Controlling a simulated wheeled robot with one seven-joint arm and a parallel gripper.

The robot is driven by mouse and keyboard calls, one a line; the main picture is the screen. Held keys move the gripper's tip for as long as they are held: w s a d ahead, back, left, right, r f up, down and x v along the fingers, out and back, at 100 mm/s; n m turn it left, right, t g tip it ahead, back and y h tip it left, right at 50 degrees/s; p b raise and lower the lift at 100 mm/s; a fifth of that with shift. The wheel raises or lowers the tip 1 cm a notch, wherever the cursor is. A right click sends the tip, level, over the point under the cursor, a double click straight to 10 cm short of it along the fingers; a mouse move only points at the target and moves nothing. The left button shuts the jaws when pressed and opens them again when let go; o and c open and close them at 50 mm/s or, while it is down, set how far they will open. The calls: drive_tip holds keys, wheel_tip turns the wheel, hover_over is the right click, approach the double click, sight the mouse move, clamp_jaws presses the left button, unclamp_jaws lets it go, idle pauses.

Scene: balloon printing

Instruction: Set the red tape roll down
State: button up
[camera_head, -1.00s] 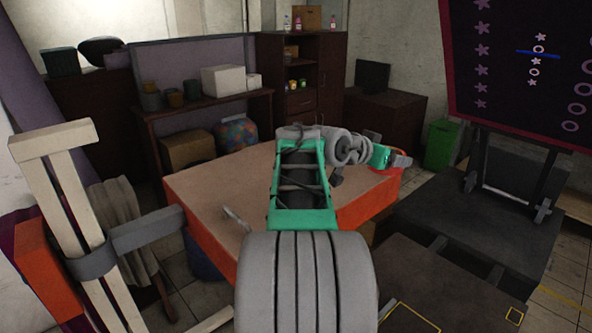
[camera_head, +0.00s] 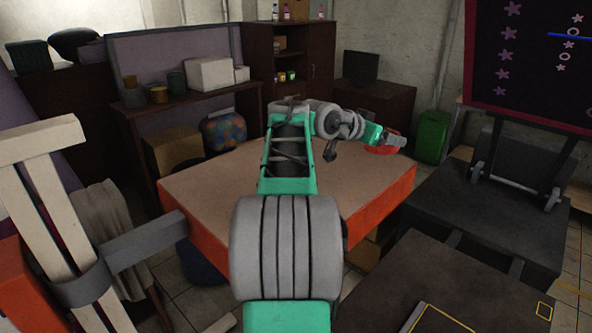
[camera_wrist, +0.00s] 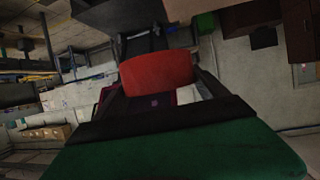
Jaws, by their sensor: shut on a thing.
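The red tape roll (camera_head: 378,149) shows at the end of my arm, at the far right part of the table (camera_head: 220,190) in the head view. I cannot tell whether it touches the tabletop or hangs above it. My gripper (camera_head: 396,141) is shut on the roll and partly covers it in the head view. In the wrist view the red roll (camera_wrist: 157,70) sits between the two dark fingers of my gripper (camera_wrist: 160,82), seen as a tilted red band.
The brown tabletop with orange sides is mostly bare. A shelf with pots and white boxes (camera_head: 209,75) stands behind it. A green bin (camera_head: 432,137) stands beyond its right side. A dark screen (camera_head: 530,60) and dark platforms (camera_head: 510,200) are at the right. A pale wooden frame (camera_head: 50,200) is at the left.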

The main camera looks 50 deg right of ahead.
wheel_tip(320, 180, down, 6)
drive_tip(key=b, duration=0.5)
drive_tip(key=p, duration=0.5)
hover_over(339, 185)
drive_tip(key=f, duration=0.9)
drive_tip(key=shift+s, duration=0.4)
drive_tip(key=shift+w+f, duration=0.25)
wheel_tip(339, 185, down, 3)
drive_tip(key=shift+r+p, duration=0.2)
drive_tip(key=shift+p, duration=0.45)
drive_tip(key=shift+f, duration=0.55)
drive_tip(key=o, duration=1.3)
